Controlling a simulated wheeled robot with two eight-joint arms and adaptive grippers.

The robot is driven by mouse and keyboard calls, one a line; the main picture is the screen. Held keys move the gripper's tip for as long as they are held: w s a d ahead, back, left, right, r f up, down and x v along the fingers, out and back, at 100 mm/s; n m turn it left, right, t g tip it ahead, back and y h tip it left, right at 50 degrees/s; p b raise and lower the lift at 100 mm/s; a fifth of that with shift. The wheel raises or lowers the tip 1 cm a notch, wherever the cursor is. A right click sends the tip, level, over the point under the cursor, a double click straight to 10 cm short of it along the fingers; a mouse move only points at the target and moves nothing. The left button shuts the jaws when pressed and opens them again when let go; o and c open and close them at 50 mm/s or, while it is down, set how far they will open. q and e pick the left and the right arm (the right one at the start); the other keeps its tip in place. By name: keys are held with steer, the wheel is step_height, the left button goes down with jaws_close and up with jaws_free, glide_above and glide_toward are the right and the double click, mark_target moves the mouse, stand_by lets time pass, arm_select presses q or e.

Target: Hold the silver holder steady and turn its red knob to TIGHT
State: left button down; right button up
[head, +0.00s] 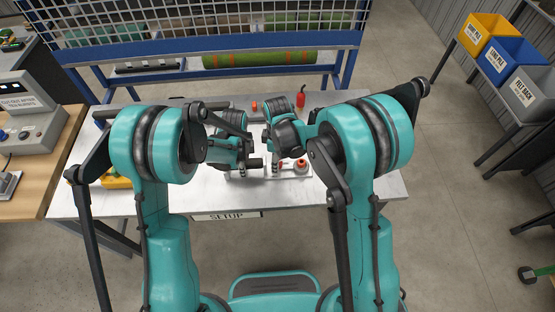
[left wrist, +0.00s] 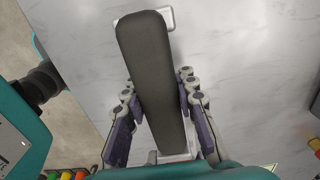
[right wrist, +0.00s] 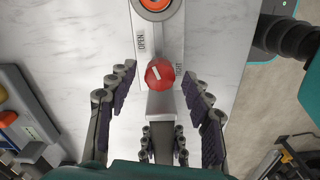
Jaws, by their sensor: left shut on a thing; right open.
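The red knob (right wrist: 159,74) sits on the silver holder (right wrist: 161,103) in the right wrist view. A short white mark crosses the knob's face. OPEN is printed to its left and a partly covered label to its right. My right gripper (right wrist: 157,95) is open, its fingers apart on either side of the knob, not touching it. My left gripper (left wrist: 158,108) is shut on a long dark grey bar (left wrist: 150,65) with silver end pieces. I cannot tell how this bar joins the holder. In the head view both grippers are close together over the table, largely hiding the holder.
An orange ring (right wrist: 155,4) lies beyond the knob. A red bottle (head: 300,97) stands at the table's back. A control box (head: 28,115) is at far left, bins (head: 497,60) at far right. A blue rack (head: 210,52) stands behind. The table's right part is clear.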

steer(key=c, duration=1.2)
steer(key=shift+o, duration=0.2)
steer(key=shift+m, duration=0.4)
steer(key=m, duration=0.4)
steer(key=shift+m, duration=0.4)
steer(key=m, duration=1.1)
steer(key=shift+m, duration=0.4)
steer(key=m, duration=0.5)
